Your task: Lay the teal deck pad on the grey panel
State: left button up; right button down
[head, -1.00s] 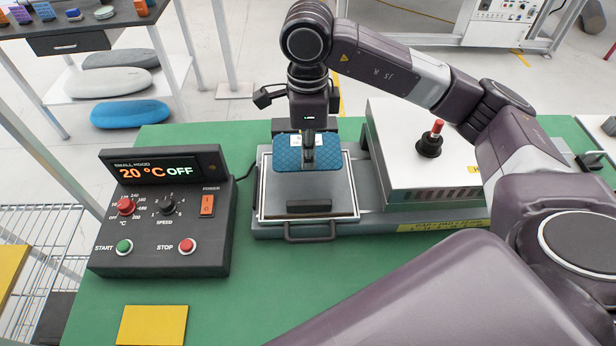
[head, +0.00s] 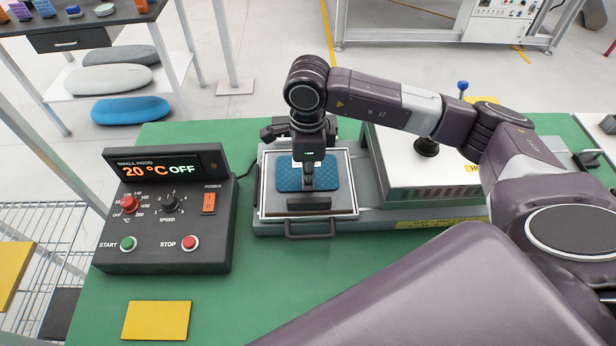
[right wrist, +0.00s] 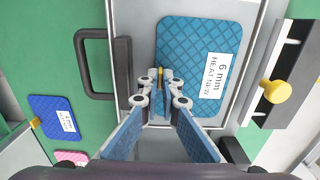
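The teal deck pad (head: 287,178) is quilted, with a white label reading "6 mm". It lies level over the grey panel (head: 345,185) in the framed tray; I cannot tell if it touches. In the right wrist view the pad (right wrist: 183,48) fills the middle over the light grey surface. My right gripper (head: 308,184) points down at the pad's near part. In the right wrist view its fingertips (right wrist: 161,88) are close together at the pad's near edge, shut on it; the exact contact is partly hidden. My left gripper is not in view.
A dark bar (head: 308,204) and a pull handle (head: 310,233) are at the tray's near side. A control box (head: 165,215) stands left, a heater box (head: 400,180) right. A yellow sheet (head: 157,320) lies in front. The right wrist view shows a blue pad (right wrist: 50,105).

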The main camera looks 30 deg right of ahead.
jog(key=c, duration=2.2)
grip_release()
jog(key=shift+o, duration=0.2)
jog(key=shift+r, duration=0.1)
jog(key=shift+r, duration=0.15)
notch_tip(320, 180, up, 12)
jog(key=b, duration=0.2)
